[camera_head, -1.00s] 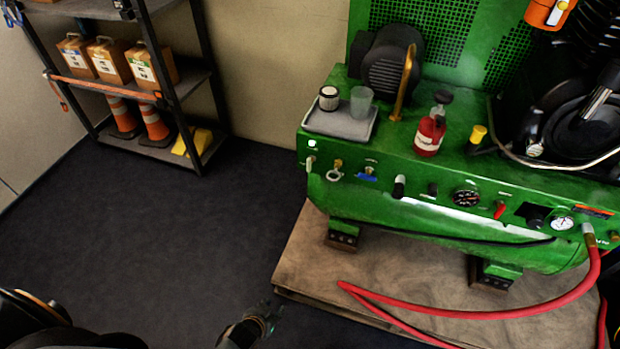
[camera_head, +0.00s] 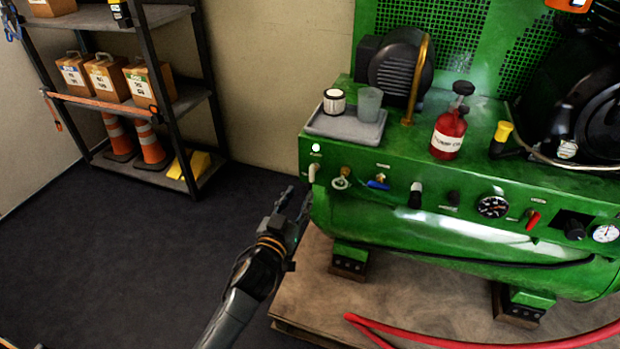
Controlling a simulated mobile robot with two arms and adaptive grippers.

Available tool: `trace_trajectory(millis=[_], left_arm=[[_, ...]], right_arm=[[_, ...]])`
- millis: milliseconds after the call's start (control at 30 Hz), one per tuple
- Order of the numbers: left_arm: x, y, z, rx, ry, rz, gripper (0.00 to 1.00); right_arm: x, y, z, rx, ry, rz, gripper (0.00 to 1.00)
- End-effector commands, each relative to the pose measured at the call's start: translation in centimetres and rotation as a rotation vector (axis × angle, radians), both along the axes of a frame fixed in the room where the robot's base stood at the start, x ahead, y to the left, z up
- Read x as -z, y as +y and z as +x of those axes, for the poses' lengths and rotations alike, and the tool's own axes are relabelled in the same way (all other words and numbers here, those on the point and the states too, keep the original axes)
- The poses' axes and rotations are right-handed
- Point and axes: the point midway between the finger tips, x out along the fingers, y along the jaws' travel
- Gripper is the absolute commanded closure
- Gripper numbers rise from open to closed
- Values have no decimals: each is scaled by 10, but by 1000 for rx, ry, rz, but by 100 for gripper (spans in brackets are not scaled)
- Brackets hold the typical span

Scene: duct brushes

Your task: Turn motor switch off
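The green compressor machine (camera_head: 420,215) fills the right half. At the left end of its front panel is a small pale toggle switch (camera_head: 313,172), with a bright round white light (camera_head: 316,147) above it. The label by the switch is too small to read, so I cannot confirm it is the motor switch. My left gripper (camera_head: 295,197) is just below and left of this switch, pointing up toward the panel. Its two fingers look apart, with nothing between them. It appears clear of the switch. My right gripper is out of view.
The panel also holds a ring pull (camera_head: 341,183), a blue valve handle (camera_head: 378,185), gauges (camera_head: 492,206) and a red lever (camera_head: 533,219). A grey tray (camera_head: 345,126) and red bottle (camera_head: 449,133) stand on top. A red hose (camera_head: 470,343) lies in front. Open floor (camera_head: 130,250) lies left.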

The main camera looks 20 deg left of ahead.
Motion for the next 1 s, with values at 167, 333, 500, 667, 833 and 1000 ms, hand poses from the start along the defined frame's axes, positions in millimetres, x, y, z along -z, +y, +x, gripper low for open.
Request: trace_trajectory(millis=[167,333,500,667,833,1000], left_arm=[[1,-1,41,0,-2,5,65],[1,-2,70,-1,0,4,65],[1,-3,86,0,1,2,65],[1,-3,90,0,1,2,65],[1,-3,90,0,2,2,65],[1,-3,90,0,2,2,94]], right_arm=[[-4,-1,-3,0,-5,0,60],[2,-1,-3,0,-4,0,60],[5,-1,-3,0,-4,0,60],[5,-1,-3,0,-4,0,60],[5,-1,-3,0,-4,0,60],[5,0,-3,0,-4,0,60]])
